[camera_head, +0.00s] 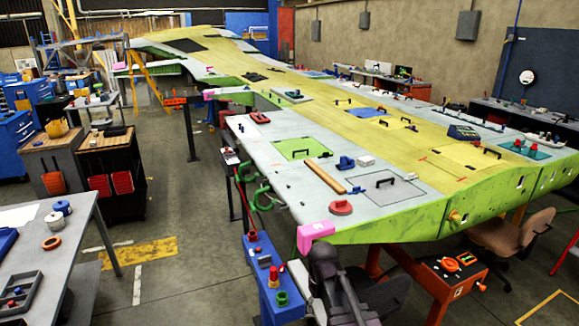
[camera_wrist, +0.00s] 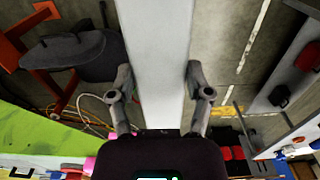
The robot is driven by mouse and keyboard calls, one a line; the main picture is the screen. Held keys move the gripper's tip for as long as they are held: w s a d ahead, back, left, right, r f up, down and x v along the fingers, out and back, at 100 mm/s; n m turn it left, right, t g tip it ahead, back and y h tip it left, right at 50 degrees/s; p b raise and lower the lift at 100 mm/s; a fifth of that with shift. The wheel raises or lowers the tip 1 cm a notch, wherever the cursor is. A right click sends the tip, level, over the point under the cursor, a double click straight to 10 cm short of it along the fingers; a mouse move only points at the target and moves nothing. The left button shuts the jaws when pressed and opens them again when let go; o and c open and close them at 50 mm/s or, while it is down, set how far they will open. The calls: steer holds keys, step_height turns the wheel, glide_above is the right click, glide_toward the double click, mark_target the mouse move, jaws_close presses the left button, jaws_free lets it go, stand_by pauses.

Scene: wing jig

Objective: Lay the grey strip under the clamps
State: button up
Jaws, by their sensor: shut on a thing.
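The grey strip (camera_wrist: 155,60) shows in the wrist view as a long, pale flat bar running from the top edge down to my gripper. My gripper (camera_wrist: 158,82) is shut on it, with one dark finger on each side. Two green clamps, the rear one (camera_head: 246,172) and the front one (camera_head: 264,198), sit on the left edge of the wing in the head view. The wing's green edge (camera_wrist: 35,135) shows at lower left in the wrist view.
A blue cart (camera_head: 257,250) with small items stands beside the wing's near corner, where a pink block (camera_head: 315,233) sits. A brown bar (camera_head: 325,176) and a red disc (camera_head: 340,207) lie on the wing. A grey table (camera_head: 75,250) stands at left, with open floor between.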

mark_target(318, 313)
steer(key=shift+f+b, duration=1.15)
steer(key=shift+f, duration=0.55)
steer(key=shift+s, duration=0.1)
